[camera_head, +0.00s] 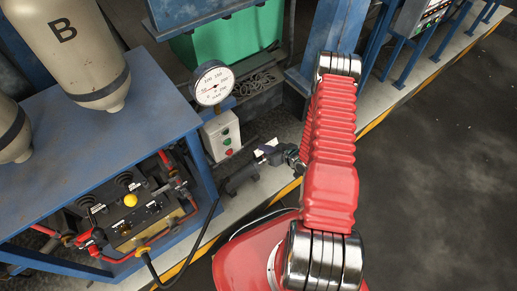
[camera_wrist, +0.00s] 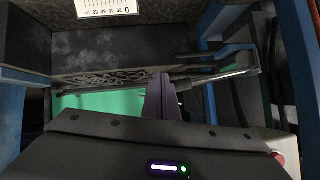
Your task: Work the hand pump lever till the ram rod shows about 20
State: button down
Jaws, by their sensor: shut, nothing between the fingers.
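My gripper (camera_head: 266,153) is shut and empty. Its closed purple-grey fingers also show in the wrist view (camera_wrist: 161,84). A long bar (camera_wrist: 222,76), dark at the left and shiny toward the right, runs across behind the fingertips; I cannot tell if they touch it, or if it is the pump lever or the ram rod. A white scale strip (camera_wrist: 108,8) with a 0 at its right end shows at the top, partly cut off. In the head view a dark cylindrical part (camera_head: 241,179) lies low beside my gripper. No clear rod reading shows.
A round dial gauge (camera_head: 212,84) stands above a grey button box (camera_head: 221,135). A blue bench (camera_head: 110,160) with tanks (camera_head: 75,50) is at the left, with a control panel (camera_head: 130,215) below. A blue post (camera_head: 330,35) stands behind my arm. Dark floor at the right is clear.

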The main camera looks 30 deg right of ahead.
jog(key=v, duration=0.6)
jog(key=shift+s+d+r, duration=0.2)
jog(key=shift+d+r, duration=0.05)
dwell(1.1)
jog(key=w+d+r+n+g+h, duration=0.1)
jog(key=w+d+r+h, duration=0.15)
jog(key=w+r, duration=0.4)
notch_tip(320, 180, up, 25)
jog(key=g+h, duration=0.2)
jog(key=h, duration=0.2)
jog(key=s+a+r+m+g, duration=0.1)
jog(key=s+a+r+m, duration=0.1)
jog(key=s+a+r, duration=0.85)
jog(key=s+a+r+y, duration=0.1)
jog(key=s+a+r, duration=0.2)
jog(key=s+a, duration=0.2)
jog(key=s+a+r+g+y, duration=0.1)
jog(key=s+a+r, duration=0.3)
jog(key=s, duration=0.5)
jog(key=shift+a+r, duration=0.2)
jog(key=shift+a, duration=0.15)
